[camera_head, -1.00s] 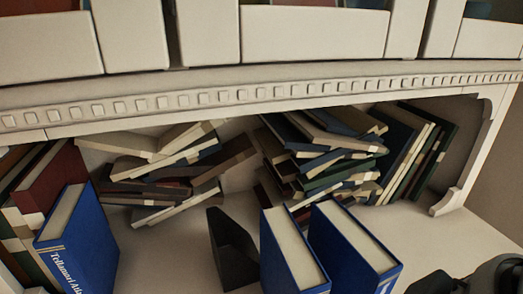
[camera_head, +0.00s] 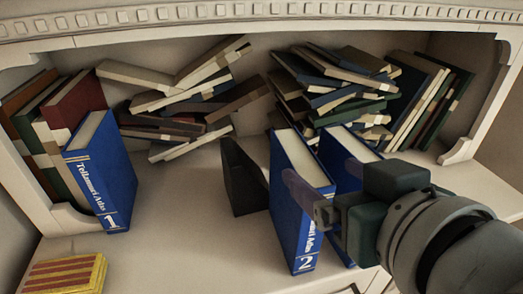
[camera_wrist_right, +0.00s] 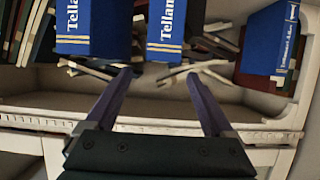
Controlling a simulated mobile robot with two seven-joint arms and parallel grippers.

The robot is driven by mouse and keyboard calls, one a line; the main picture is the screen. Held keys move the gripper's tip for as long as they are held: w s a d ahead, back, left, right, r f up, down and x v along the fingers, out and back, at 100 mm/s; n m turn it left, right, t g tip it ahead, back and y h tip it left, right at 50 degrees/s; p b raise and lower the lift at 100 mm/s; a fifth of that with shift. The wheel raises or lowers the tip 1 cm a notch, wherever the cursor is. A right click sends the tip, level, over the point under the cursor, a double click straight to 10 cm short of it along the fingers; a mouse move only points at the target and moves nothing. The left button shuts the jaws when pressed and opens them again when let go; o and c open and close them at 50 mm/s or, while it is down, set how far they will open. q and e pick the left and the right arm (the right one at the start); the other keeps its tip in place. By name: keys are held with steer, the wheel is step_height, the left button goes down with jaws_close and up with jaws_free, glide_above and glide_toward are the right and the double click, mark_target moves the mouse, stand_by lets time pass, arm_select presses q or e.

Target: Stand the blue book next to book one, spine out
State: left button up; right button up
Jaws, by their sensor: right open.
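A blue book marked "2" (camera_head: 290,235) stands upright in the middle, spine facing me. Another blue book (camera_head: 345,142) stands just right of it, partly hidden behind my arm. My right gripper (camera_head: 326,182) is open and empty in front of these two books; its left finger overlaps book two in view. In the right wrist view the open fingers (camera_wrist_right: 160,78) point toward a blue spine (camera_wrist_right: 168,28). My left gripper is not in view.
A black bookend (camera_head: 240,178) stands left of book two. Clear shelf lies between it and book one. Piles of fallen books (camera_head: 185,100) and (camera_head: 335,85) lie behind. A red-and-yellow striped object (camera_head: 65,274) lies at the front left.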

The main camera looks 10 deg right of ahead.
mark_target(301, 155)
steer(key=b+x, duration=0.1)
steer(key=x, duration=0.8)
steer(key=shift+a+r, duration=0.15)
steer(key=shift+c, duration=0.2)
jaws_close()
steer(key=shift+r, duration=0.1)
stand_by(0.5)
